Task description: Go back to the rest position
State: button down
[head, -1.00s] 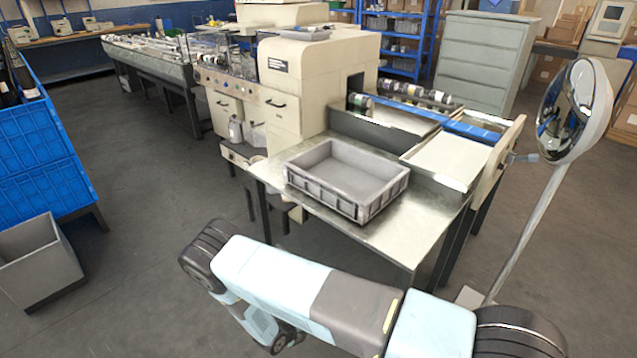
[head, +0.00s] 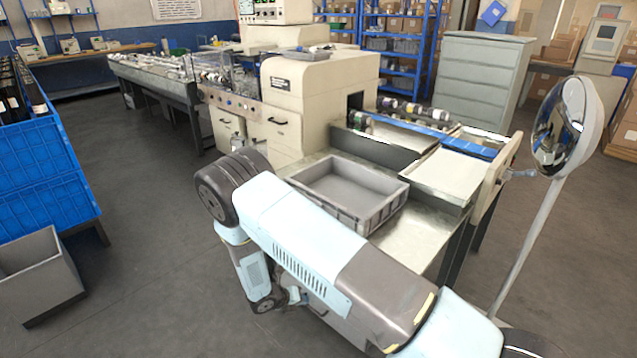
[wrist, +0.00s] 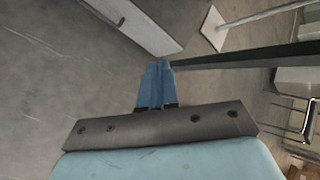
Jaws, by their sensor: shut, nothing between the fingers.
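My gripper (wrist: 158,72) shows in the wrist view with its two blue fingers together and nothing between them. It points over the grey floor, close to a dark table leg (wrist: 240,57) in that picture. In the head view my arm crosses the lower middle, in front of the metal table, and the gripper itself is hidden from that view. An empty grey tray (head: 372,218) stands on the metal table (head: 408,242), partly covered by my arm.
The cream wrapping machine (head: 310,95) stands behind the table. A round mirror on a pole (head: 560,125) is at the right. Blue crates (head: 40,170) and a grey bin (head: 38,275) are at the left. The floor between bin and arm is clear.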

jog(key=w+d+r+m+g, duration=0.15)
jog(key=d+r+m, duration=0.3)
jog(key=r, duration=0.65)
jog(key=w+d+r+m+y, duration=0.1)
jog(key=w+d+r+m, duration=0.3)
jog(key=r, duration=0.7)
jog(key=s+d+r+m+g, duration=0.1)
jog(key=d+r+m, duration=0.1)
jog(key=r+m, duration=0.6)
jog(key=s+d+r+m+y, duration=0.1)
jog(key=s+d+r+m, duration=0.1)
jog(key=d+r, duration=0.35)
jog(key=s+d+r+m, duration=0.2)
jog(key=s+r+m, duration=0.1)
jog(key=r, duration=0.5)
jog(key=s+d+r+m+y, duration=0.1)
jog(key=s+d+r+m, duration=0.15)
jog(key=r, duration=0.35)
jog(key=s+d+r+m+y, duration=0.1)
jog(key=s+d+r+m, duration=0.2)
jog(key=s, duration=0.4)
jog(key=s+d+r+m+t+y, duration=0.1)
jog(key=s+d+r+m, duration=0.1)
jog(key=s+r+m, duration=0.4)
jog(key=s+d+r+m+t+y, duration=0.1)
jog(key=s+d+r+m+y, duration=0.1)
jog(key=s, duration=0.8)
jog(key=shift+s+d+r+m, duration=0.2)
jog(key=shift+d+r+m, duration=0.65)
jog(key=shift+r+m, duration=0.5)
